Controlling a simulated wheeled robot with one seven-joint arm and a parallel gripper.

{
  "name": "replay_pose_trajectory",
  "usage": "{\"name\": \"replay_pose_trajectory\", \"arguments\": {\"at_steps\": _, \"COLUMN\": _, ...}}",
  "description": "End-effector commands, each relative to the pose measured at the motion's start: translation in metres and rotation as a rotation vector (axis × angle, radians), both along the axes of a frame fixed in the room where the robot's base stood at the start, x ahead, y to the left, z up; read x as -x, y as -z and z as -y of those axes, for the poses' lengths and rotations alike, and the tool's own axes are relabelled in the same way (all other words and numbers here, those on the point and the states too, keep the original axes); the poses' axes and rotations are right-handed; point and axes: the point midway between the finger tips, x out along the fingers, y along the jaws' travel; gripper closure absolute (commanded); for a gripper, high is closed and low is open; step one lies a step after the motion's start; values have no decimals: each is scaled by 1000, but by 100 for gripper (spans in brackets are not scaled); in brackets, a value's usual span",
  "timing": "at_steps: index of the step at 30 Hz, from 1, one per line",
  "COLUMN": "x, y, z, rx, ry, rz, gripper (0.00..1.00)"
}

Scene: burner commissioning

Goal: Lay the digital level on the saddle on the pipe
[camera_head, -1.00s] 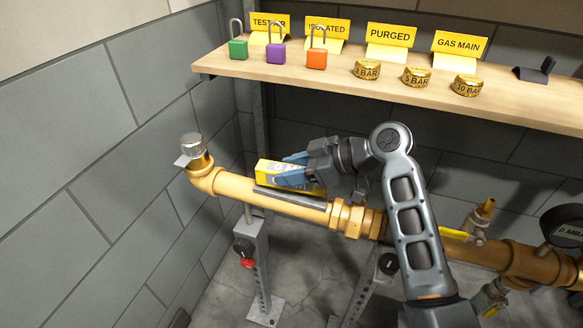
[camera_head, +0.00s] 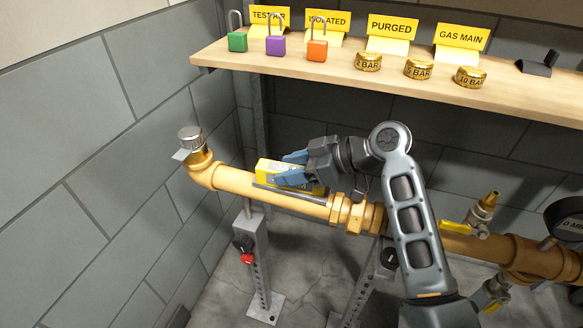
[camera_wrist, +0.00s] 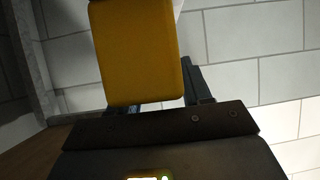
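The digital level is a yellow box (camera_head: 264,167) above the left part of the brass pipe (camera_head: 232,188). My gripper (camera_head: 295,172) has blue fingers on both sides of it and looks shut on it. In the wrist view the level's yellow face (camera_wrist: 140,50) fills the upper middle, with a dark finger (camera_wrist: 198,85) along its right edge; the other finger is mostly hidden. The saddle (camera_head: 285,193) is a thin grey strip lying along the pipe top, directly under the level. The level sits very close over it; I cannot tell whether they touch.
A wooden shelf (camera_head: 350,82) behind holds padlocks, yellow signs and brass caps. The pipe's capped elbow (camera_head: 192,150) is at left, a union nut (camera_head: 345,213) right of the saddle. A gauge (camera_head: 565,222) and yellow-handled valves stand further right. A stand (camera_head: 262,265) supports the pipe.

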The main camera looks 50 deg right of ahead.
Motion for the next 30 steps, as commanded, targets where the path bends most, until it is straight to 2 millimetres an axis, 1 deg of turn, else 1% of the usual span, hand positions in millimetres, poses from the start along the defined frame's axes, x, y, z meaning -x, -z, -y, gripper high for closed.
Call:
{"name": "replay_pose_trajectory", "arguments": {"at_steps": 1, "x": 0, "y": 0, "z": 0, "rx": 0, "ry": 0, "rz": 0, "gripper": 46}}
{"name": "replay_pose_trajectory", "arguments": {"at_steps": 6, "x": 0, "y": 0, "z": 0, "rx": 0, "ry": 0, "rz": 0, "gripper": 30}}
{"name": "replay_pose_trajectory", "arguments": {"at_steps": 7, "x": 0, "y": 0, "z": 0, "rx": 0, "ry": 0, "rz": 0, "gripper": 28}}
{"name": "replay_pose_trajectory", "arguments": {"at_steps": 14, "x": 1, "y": 0, "z": 0, "rx": 0, "ry": 0, "rz": -1, "gripper": 28}}
{"name": "replay_pose_trajectory", "arguments": {"at_steps": 17, "x": 5, "y": -3, "z": 3, "rx": 1, "ry": 2, "rz": 0, "gripper": 28}}
{"name": "replay_pose_trajectory", "arguments": {"at_steps": 20, "x": 15, "y": -8, "z": 8, "rx": 0, "ry": 2, "rz": 1, "gripper": 28}}
{"name": "replay_pose_trajectory", "arguments": {"at_steps": 27, "x": 46, "y": -27, "z": 23, "rx": 1, "ry": 3, "rz": 1, "gripper": 28}}
{"name": "replay_pose_trajectory", "arguments": {"at_steps": 30, "x": 54, "y": -33, "z": 28, "rx": 0, "ry": 2, "rz": 1, "gripper": 28}}
